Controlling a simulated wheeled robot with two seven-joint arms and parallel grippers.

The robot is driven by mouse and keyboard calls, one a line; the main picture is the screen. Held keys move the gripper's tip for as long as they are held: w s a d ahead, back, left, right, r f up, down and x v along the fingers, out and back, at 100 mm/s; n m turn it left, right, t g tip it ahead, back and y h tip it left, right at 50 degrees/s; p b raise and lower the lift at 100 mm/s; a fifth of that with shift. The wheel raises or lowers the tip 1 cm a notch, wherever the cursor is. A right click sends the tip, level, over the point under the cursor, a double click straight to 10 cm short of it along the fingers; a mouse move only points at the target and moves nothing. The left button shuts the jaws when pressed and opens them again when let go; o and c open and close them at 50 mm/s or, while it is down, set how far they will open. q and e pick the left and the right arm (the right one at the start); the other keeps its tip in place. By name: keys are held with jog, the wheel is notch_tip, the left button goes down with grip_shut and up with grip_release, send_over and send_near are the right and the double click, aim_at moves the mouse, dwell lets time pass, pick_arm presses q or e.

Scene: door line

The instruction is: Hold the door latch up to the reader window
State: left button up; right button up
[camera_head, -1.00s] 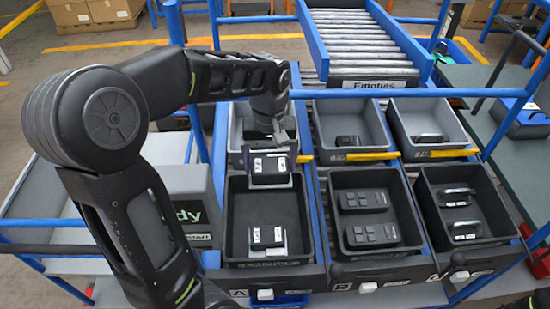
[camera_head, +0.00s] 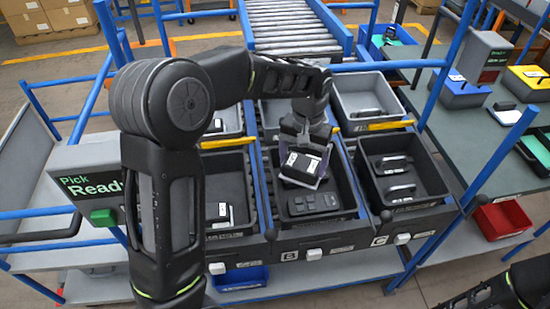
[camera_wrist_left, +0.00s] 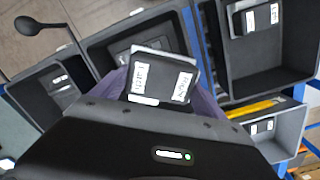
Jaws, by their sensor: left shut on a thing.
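The door latch (camera_head: 304,163), a black block with white labels and a pale plate, is in my left gripper (camera_head: 306,150) above the middle front bin. The latch is tilted and clear of the bin floor. In the left wrist view the latch (camera_wrist_left: 162,78) sits between the purple fingers of the left gripper (camera_wrist_left: 163,92), its labels facing the camera. A grey post-mounted box (camera_head: 484,57) with a dark red face and green lettering stands at the far right; I cannot tell whether it carries the reader window.
Another latch (camera_head: 218,212) lies in the left front bin. A black switch panel (camera_head: 314,204) lies in the middle bin, and handles (camera_head: 400,191) in the right one. Blue uprights (camera_head: 449,62) stand between the bins and the green-grey bench (camera_head: 470,118). A "Pick Ready" box (camera_head: 95,185) stands left.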

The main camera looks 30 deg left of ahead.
pick_arm(q)
jog(key=shift+m, duration=0.4)
jog(key=f+b, duration=0.2)
jog(key=f, duration=0.1)
jog(key=d+f+b, duration=0.1)
jog(key=f+b, duration=0.1)
jog(key=f, duration=0.1)
jog(key=w+f+b, duration=0.1)
jog(key=f+b, duration=0.2)
jog(key=shift+d+f, duration=0.1)
jog(key=shift+d, duration=0.3)
jog(key=shift+r, duration=0.2)
